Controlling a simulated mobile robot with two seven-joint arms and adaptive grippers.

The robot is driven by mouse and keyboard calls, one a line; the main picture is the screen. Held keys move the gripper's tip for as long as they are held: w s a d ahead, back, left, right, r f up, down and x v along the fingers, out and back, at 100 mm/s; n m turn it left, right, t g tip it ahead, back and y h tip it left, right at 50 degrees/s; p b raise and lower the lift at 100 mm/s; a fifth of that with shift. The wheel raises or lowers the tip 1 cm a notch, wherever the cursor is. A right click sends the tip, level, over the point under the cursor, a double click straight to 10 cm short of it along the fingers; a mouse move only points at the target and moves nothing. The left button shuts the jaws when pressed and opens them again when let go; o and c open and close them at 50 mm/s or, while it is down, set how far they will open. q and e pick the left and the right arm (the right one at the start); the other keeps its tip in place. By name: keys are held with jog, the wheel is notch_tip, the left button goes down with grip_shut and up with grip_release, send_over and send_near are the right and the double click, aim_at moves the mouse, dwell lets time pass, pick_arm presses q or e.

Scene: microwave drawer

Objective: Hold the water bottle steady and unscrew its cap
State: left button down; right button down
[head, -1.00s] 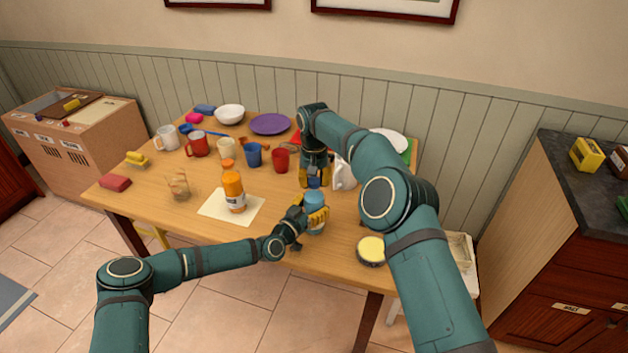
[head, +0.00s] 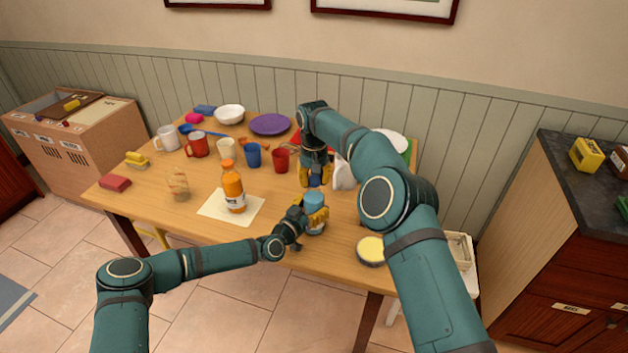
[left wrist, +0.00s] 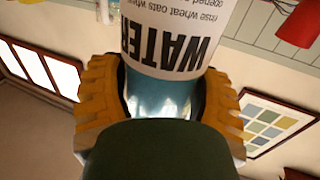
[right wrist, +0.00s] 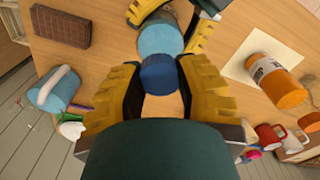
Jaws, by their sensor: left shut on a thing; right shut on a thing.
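The water bottle (head: 314,200) has a light blue body and stands upright near the table's front edge. My left gripper (head: 316,215) is shut around its side. The left wrist view shows its white WATER label (left wrist: 170,40) between the fingers. My right gripper (head: 315,174) points down from above and is shut on the dark blue cap (right wrist: 160,75). In the right wrist view, the cap lies in line with the bottle's light blue top (right wrist: 158,40). I cannot tell whether the cap still touches the neck, which is hidden.
An orange bottle (head: 233,188) stands on a pale mat (head: 213,207) to the left. A yellow-topped round tin (head: 371,249) is at the right front. Mugs, cups and dishes fill the back.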

aim_at(314, 179)
jog(key=shift+r, duration=0.8)
jog(key=shift+r, duration=2)
pick_arm(q)
grip_release()
